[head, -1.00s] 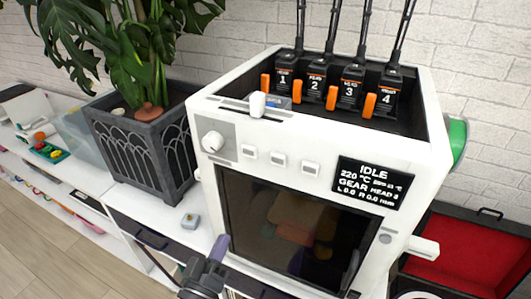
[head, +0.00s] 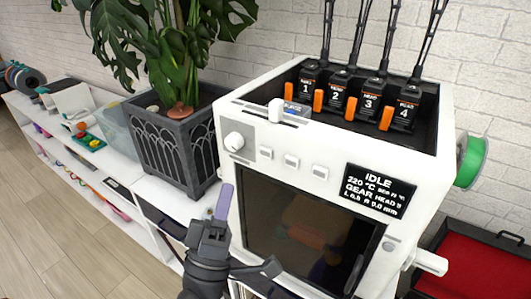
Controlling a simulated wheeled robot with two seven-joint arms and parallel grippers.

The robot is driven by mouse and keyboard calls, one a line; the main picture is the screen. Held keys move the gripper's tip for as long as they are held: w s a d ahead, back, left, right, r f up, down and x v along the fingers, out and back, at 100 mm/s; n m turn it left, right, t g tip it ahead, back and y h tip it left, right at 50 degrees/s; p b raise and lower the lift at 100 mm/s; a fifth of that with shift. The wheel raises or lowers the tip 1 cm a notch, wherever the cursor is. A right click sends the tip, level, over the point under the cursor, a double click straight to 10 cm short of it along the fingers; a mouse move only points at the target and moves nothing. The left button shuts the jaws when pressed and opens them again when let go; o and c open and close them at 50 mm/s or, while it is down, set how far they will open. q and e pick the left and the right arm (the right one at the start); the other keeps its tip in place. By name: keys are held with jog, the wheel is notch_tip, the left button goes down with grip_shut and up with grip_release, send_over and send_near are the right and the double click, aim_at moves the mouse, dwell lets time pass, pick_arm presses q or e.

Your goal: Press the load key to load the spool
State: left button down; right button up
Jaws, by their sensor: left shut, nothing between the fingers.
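The white printer (head: 340,140) has three small white keys on its front: a left key (head: 266,153), a middle key (head: 291,160) and a right key (head: 320,172). I cannot read any label that tells which is the load key. The display (head: 377,190) reads IDLE, 220 °C and GEAR; its smaller text is hard to read. A green spool (head: 472,160) sits on the printer's right side. My left gripper (head: 224,192) is shut and empty, its fingers pointing up beside the printer's left front edge, below and left of the keys. My right gripper is not in view.
A knob (head: 238,142) and a white slider (head: 275,110) are left of and above the keys. Several numbered heads stand in the open top. A plant in a grey planter (head: 178,150) is left of the printer. A red-lined case (head: 470,265) lies at right.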

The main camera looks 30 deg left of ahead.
aim_at(266, 153)
pick_arm(q)
jog(key=w, duration=0.2)
jog(key=w+b, duration=0.1)
jog(key=w, duration=0.2)
jog(key=w+b, duration=0.1)
jog(key=w, duration=0.2)
jog(key=shift+d, duration=0.3)
jog(key=shift+w, duration=0.15)
dwell(1.5)
jog(key=shift+w, duration=0.3)
jog(key=shift+w+b, duration=0.35)
dwell(0.5)
jog(key=shift+s, duration=0.1)
jog(key=shift+s+p, duration=0.35)
jog(key=shift+s, duration=0.3)
